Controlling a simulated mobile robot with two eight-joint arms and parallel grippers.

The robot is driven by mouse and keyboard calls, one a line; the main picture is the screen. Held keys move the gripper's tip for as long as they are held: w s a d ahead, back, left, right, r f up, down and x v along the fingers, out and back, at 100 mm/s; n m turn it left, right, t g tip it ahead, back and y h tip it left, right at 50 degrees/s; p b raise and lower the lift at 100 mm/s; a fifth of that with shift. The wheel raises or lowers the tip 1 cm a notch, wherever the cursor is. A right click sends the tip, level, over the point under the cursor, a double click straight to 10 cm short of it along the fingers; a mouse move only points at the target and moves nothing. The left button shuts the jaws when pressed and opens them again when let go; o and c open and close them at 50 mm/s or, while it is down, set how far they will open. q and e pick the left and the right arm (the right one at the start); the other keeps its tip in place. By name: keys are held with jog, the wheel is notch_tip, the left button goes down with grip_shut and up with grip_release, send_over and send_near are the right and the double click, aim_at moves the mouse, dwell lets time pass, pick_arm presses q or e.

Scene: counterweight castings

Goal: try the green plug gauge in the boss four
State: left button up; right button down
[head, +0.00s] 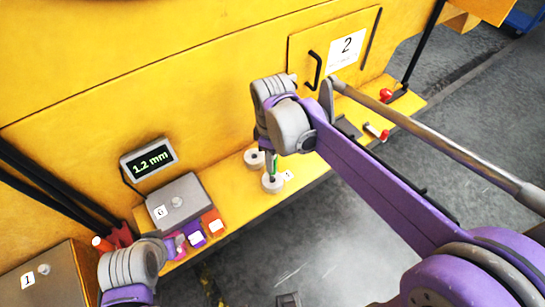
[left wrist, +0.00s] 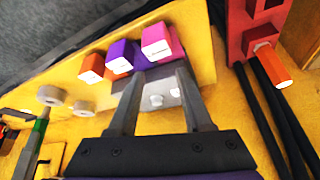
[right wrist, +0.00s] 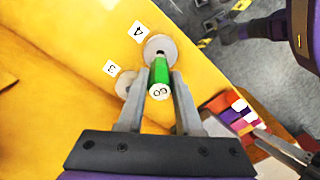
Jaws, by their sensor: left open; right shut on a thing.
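My right gripper (right wrist: 159,85) is shut on the green plug gauge (right wrist: 160,70), whose end is marked with a number. The gauge also shows in the head view (head: 274,167), standing over boss four (head: 272,185). Boss four is a pale round ring, and it shows in the right wrist view (right wrist: 160,46) next to a "4" label. The gauge's dark tip is at the boss's middle; I cannot tell whether it is inside the bore. My left gripper (left wrist: 159,72) is open and empty, over the grey box near the coloured blocks.
Boss three (right wrist: 125,84) is close beside boss four. Orange (left wrist: 91,67), purple (left wrist: 124,55) and pink (left wrist: 158,42) blocks stand in a row by a grey box (head: 180,196). A display (head: 148,158) reads 1.2 mm. The yellow ledge ends at the grey floor.

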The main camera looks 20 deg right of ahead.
pick_arm(q)
jog(key=shift+s+f+b, duration=0.25)
jog(key=shift+f+b, duration=0.35)
jog(key=shift+f, duration=0.2)
jog(key=shift+s+f+b, duration=0.25)
jog(key=shift+f+b, duration=0.3)
jog(key=shift+f, duration=0.2)
pick_arm(e)
jog(key=shift+f, duration=2)
dwell(0.5)
dwell(0.7)
jog(key=c, duration=0.5)
grip_release()
pick_arm(q)
jog(key=shift+w+r+p, duration=0.15)
jog(key=shift+r+p, duration=0.3)
jog(key=shift+r, duration=0.15)
pick_arm(e)
notch_tip(320, 180, up, 11)
jog(key=shift+f, duration=0.1)
pick_arm(q)
jog(key=w+r+p, duration=0.4)
jog(key=r+p, duration=0.2)
jog(key=r, duration=0.3)
jog(key=shift+w+t, duration=0.25)
jog(key=shift+t, duration=0.15)
pick_arm(e)
notch_tip(320, 180, up, 12)
